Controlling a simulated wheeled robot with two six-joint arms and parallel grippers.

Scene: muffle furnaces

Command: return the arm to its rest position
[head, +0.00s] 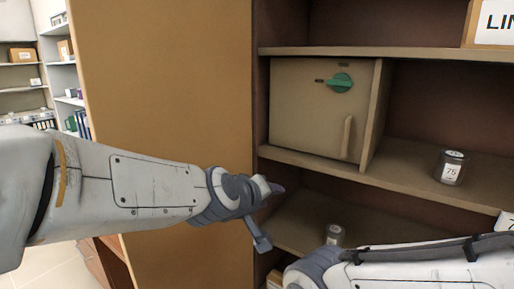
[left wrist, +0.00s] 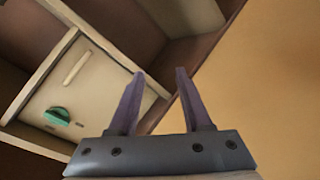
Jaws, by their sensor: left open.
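My left arm (head: 140,188) reaches in from the left, across the front of the tan cabinet side. My left gripper (head: 270,215) is open, with nothing between its fingers, just left of and below the closed compartment door. In the left wrist view the two fingers of my left gripper (left wrist: 160,73) stand apart and empty near the cabinet edge. My right arm (head: 415,265) comes in from the lower right; its gripper is not visible.
The closed beige door (head: 300,108) has a green knob (head: 340,82) and a vertical handle (head: 347,137). A jar labelled 75 (head: 451,167) stands on the shelf to the right. The cabinet side panel (head: 165,90) is close behind my left arm.

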